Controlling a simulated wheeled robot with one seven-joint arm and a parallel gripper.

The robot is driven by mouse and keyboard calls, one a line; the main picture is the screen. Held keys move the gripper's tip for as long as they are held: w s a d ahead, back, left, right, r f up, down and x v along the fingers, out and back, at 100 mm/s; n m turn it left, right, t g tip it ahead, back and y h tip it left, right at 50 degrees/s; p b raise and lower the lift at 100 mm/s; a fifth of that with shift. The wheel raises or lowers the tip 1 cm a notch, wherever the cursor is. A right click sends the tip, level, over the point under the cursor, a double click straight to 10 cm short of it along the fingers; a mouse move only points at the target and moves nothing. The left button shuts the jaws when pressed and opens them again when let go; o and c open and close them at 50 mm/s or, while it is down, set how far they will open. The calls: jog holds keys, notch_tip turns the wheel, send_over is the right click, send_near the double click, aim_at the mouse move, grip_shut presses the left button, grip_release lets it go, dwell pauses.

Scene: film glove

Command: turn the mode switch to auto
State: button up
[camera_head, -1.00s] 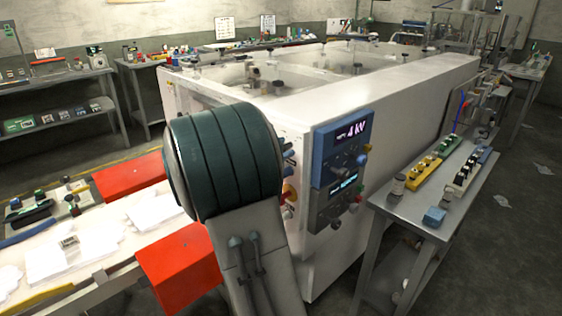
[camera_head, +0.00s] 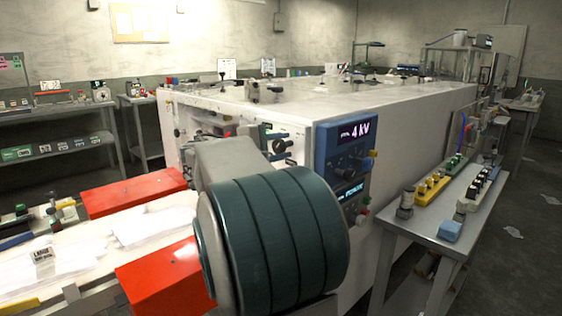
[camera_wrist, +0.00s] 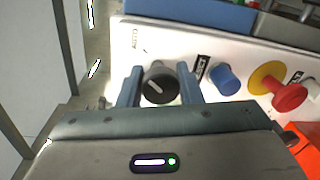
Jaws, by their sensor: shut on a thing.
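The mode switch (camera_wrist: 154,89) is a round black knob with a white pointer mark on a white panel, in the wrist view. The mark slants from upper left to lower right. My gripper (camera_wrist: 159,71) has its two blue-grey fingers on either side of the knob and is shut on it.
Right of the knob are a blue button (camera_wrist: 224,79) and a red mushroom button (camera_wrist: 289,97) with a yellow collar. A blue display unit (camera_head: 345,145) reads 4 kV. A grey side table (camera_head: 411,225) stands right; red blocks (camera_head: 160,275) flank the conveyor at left.

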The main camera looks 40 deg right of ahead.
jog(key=shift+f+m+b, duration=0.35)
jog(key=shift+m+b, duration=0.05)
jog(key=shift+b, duration=0.2)
jog(key=shift+r, duration=0.1)
jog(key=o, duration=1)
jog(key=shift+a, duration=0.1)
jog(key=shift+c, duration=0.2)
jog(key=shift+r, duration=0.1)
jog(key=s+a+r, duration=0.1)
jog(key=a, duration=1.2)
jog(key=shift+a+p, duration=0.35)
jog(key=shift+p, duration=0.1)
jog(key=shift+s+r, duration=0.1)
jog(key=shift+s, duration=0.05)
